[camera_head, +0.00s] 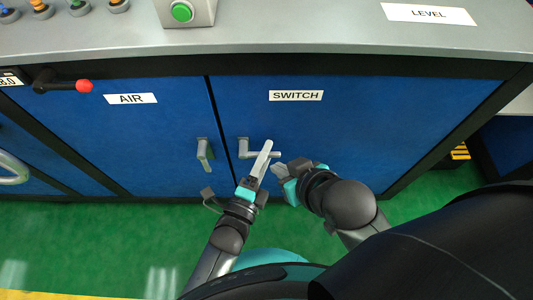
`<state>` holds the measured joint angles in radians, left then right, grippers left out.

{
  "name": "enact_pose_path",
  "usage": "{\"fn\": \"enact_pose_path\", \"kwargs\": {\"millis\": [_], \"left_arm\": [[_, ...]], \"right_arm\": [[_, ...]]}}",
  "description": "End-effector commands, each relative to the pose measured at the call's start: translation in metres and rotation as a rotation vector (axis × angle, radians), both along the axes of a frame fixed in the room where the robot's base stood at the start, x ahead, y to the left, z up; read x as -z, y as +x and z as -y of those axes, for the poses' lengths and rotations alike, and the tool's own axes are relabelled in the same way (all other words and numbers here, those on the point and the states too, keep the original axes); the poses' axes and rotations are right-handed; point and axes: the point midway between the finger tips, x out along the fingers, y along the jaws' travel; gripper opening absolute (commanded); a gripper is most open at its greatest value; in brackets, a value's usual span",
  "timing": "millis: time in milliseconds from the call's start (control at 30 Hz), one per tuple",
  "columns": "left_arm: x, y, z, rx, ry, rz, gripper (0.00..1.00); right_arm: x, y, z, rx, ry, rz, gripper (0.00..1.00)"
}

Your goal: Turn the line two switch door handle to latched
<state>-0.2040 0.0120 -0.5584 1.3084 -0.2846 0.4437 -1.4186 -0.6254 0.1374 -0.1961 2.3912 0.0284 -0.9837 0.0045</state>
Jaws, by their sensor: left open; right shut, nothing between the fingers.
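The blue door labelled SWITCH (340,125) is closed flush in the cabinet front. Its grey handle (251,154) has its mount near the door's left edge, and its lever points right, about horizontal. My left gripper (262,162) is open in front of the handle; a long pale finger crosses the lever and hides part of it. I cannot tell whether they touch. My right gripper (279,169) is shut and empty, just below and right of the lever's end, close beside the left gripper.
The AIR door (150,130) is left of it, with its handle (205,153) hanging down. A red-knobbed lever (84,86) sticks out at upper left. A grey counter (300,38) with a green button (182,12) overhangs above. Green floor (120,225) lies below.

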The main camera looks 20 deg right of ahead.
Motion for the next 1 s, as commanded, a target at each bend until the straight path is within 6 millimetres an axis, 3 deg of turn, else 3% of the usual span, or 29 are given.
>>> {"fn": "enact_pose_path", "kwargs": {"millis": [500,933,1000], "left_arm": [[0.0000,0.0054,0.0044,0.000,0.001,-0.001,0.49],[0.0001,0.0053,0.0043,0.000,0.000,-0.001,0.01],[0.0002,0.0052,0.0043,0.000,0.000,-0.001,0.00]], "right_arm": [[-0.0003,0.0035,-0.0064,-0.007,0.021,0.042,0.00],[-0.0002,0.0035,-0.0064,-0.007,0.021,0.041,0.00],[-0.0002,0.0035,-0.0064,-0.007,0.021,0.041,0.00]]}}
